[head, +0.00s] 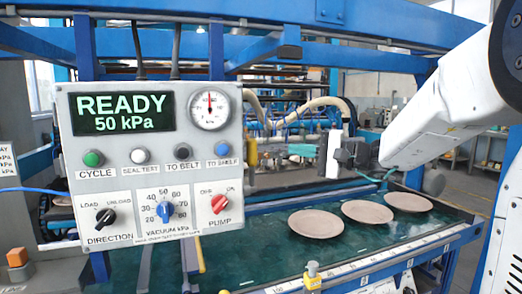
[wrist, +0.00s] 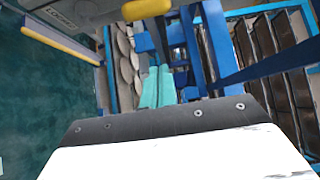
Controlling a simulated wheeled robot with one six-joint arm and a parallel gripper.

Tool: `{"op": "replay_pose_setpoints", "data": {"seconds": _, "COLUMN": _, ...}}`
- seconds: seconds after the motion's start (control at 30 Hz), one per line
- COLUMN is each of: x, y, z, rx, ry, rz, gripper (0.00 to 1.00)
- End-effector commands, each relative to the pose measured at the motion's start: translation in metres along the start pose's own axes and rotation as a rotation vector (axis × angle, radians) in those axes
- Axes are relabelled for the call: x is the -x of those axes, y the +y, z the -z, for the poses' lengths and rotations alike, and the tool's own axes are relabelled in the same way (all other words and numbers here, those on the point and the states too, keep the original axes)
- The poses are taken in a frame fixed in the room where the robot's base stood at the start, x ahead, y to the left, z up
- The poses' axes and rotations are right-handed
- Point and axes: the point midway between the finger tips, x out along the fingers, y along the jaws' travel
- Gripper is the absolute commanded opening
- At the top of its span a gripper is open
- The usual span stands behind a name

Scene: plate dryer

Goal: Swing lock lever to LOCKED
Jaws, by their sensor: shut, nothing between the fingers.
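In the wrist view, a grey plate with a tilted label (wrist: 62,18) that seems to read LOCKED is at the top left. A yellow bar (wrist: 55,45) lies beside that label, and a yellow-ended grip (wrist: 146,9) shows at the top edge. I cannot tell which of these is the lock lever. My gripper (wrist: 156,87) has its teal fingers together, with nothing between them. The fingers point below the yellow-ended grip and appear apart from it. In the head view, my arm reaches in from the right and its dark wrist end is right of the control panel.
The control panel (head: 150,150) stands at the left, showing READY 50 kPa. Several pinkish plates, one at the front (head: 316,223), lie on the green belt (head: 270,245). Blue frame beams (head: 370,60) cross above. Dark racks (wrist: 270,60) fill the right of the wrist view.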

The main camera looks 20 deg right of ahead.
Motion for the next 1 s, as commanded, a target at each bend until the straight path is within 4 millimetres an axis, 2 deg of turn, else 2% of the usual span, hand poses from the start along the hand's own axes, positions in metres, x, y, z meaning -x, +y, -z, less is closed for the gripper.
{"op": "replay_pose_setpoints", "data": {"seconds": 0.23, "x": -0.001, "y": 0.0, "z": -0.001, "rx": 0.0, "ry": -0.002, "rz": -0.002, "gripper": 0.0}}
{"op": "replay_pose_setpoints", "data": {"seconds": 0.37, "x": -0.008, "y": 0.001, "z": -0.001, "rx": -0.001, "ry": -0.004, "rz": -0.003, "gripper": 0.0}}
{"op": "replay_pose_setpoints", "data": {"seconds": 0.47, "x": -0.022, "y": 0.001, "z": -0.002, "rx": -0.001, "ry": -0.007, "rz": -0.003, "gripper": 0.0}}
{"op": "replay_pose_setpoints", "data": {"seconds": 0.87, "x": -0.106, "y": 0.001, "z": -0.004, "rx": -0.002, "ry": -0.008, "rz": -0.003, "gripper": 0.0}}
{"op": "replay_pose_setpoints", "data": {"seconds": 1.0, "x": -0.093, "y": 0.0, "z": -0.026, "rx": 0.0, "ry": -0.004, "rz": -0.003, "gripper": 0.0}}
